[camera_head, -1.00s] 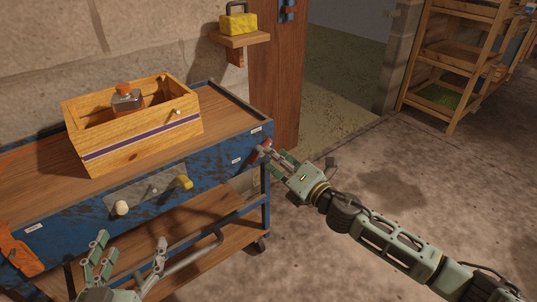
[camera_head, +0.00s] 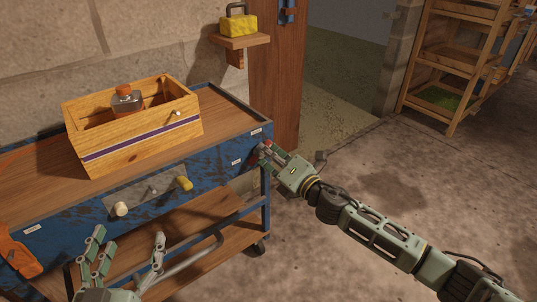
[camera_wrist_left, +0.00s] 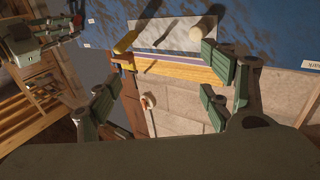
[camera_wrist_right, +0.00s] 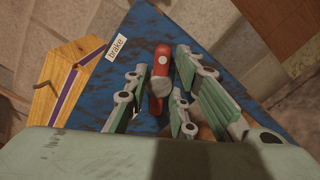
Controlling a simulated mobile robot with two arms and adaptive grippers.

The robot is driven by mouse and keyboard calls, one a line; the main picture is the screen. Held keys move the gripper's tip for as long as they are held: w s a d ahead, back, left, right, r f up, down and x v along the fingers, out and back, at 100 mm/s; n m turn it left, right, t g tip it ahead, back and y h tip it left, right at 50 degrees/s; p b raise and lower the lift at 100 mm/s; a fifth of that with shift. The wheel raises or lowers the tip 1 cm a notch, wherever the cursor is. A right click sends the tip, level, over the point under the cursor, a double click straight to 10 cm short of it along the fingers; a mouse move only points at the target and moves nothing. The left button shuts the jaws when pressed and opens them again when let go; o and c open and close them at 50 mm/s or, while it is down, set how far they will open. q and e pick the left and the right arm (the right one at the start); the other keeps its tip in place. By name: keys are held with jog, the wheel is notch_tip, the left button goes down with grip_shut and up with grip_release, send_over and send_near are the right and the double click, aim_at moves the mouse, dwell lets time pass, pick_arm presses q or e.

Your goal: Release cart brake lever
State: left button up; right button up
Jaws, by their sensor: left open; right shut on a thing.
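The blue cart (camera_head: 70,225) has a red brake lever (camera_wrist_right: 158,82) at its right end, beside a white label reading "brake" (camera_wrist_right: 116,48). My right gripper (camera_head: 268,153) is shut on the brake lever, with fingers on both sides of it in the right wrist view. In the head view the fingers hide most of the lever. My left gripper (camera_head: 127,242) is open and empty, in front of the cart's near side. The left wrist view shows its spread fingers (camera_wrist_left: 162,98) with nothing between them.
A wooden crate (camera_head: 150,145) holding an orange-capped bottle (camera_head: 124,100) stands on the cart top. A plate with knobs (camera_head: 150,192) is on the cart's side. A yellow padlock-like object (camera_head: 238,26) sits on a wall shelf. The floor on the right is clear.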

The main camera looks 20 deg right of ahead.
jog(key=shift+d+f, duration=0.1)
jog(key=shift+f, duration=0.1)
grip_shut()
pick_arm(q)
jog(key=s+a+f+g+y+p, duration=0.1)
jog(key=s+a+f+g+p, duration=0.1)
jog(key=s+f+g, duration=0.2)
jog(key=s+a+f+g+y+p, duration=0.1)
jog(key=s+f+g, duration=0.4)
jog(key=f, duration=0.6)
jog(key=shift+s+a+f+n+g+y+p, duration=0.2)
jog(key=shift+a+n+g+y+p, duration=0.15)
jog(key=shift+a+y, duration=0.35)
pick_arm(e)
jog(key=m, duration=0.3)
jog(key=f+m, duration=0.1)
jog(key=m, duration=0.2)
jog(key=shift+s+f, duration=0.1)
pick_arm(q)
jog(key=shift+a, duration=0.1)
pick_arm(e)
jog(key=o, duration=0.9)
grip_release()
jog(key=shift+c, duration=0.2)
jog(key=shift+r, duration=0.2)
